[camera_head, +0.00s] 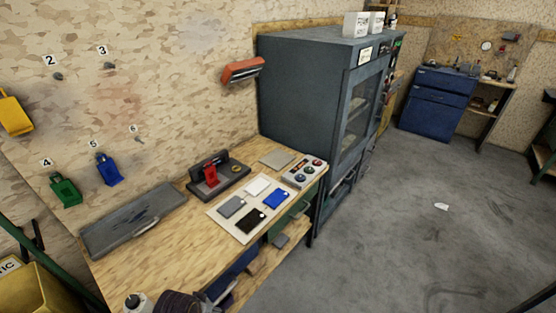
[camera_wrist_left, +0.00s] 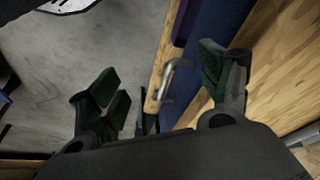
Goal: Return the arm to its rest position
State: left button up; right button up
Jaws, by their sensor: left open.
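My left gripper (camera_wrist_left: 163,84) shows in the left wrist view with its two dark green-padded fingers spread wide apart. Nothing is held between them. A drawer front with a metal handle (camera_wrist_left: 172,82) shows beyond the gap between the fingers, with the wooden bench top to the right and grey floor to the left. In the head view, only part of my left arm shows at the bottom edge, in front of the bench, and the fingers cannot be made out there. My right gripper is in neither view.
A tall grey cabinet (camera_head: 300,85) stands beyond. The floor (camera_head: 400,240) at right is mostly clear.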

pick_arm(q)
jog(key=s+f+g, duration=0.1)
jog(key=s+f, duration=0.3)
jog(key=f, duration=1)
jog(key=s+f, duration=0.3)
jog(key=f, duration=1.1)
jog(key=s+a+f, duration=0.2)
jog(key=s+f, duration=0.5)
jog(key=s, duration=0.3)
jog(key=s+a+f+g, duration=0.1)
jog(key=s+a+f, duration=0.1)
jog(key=s+f, duration=0.6)
jog(key=shift+s+a, duration=0.2)
jog(key=shift+s, duration=0.65)
jog(key=shift+s, duration=0.1)
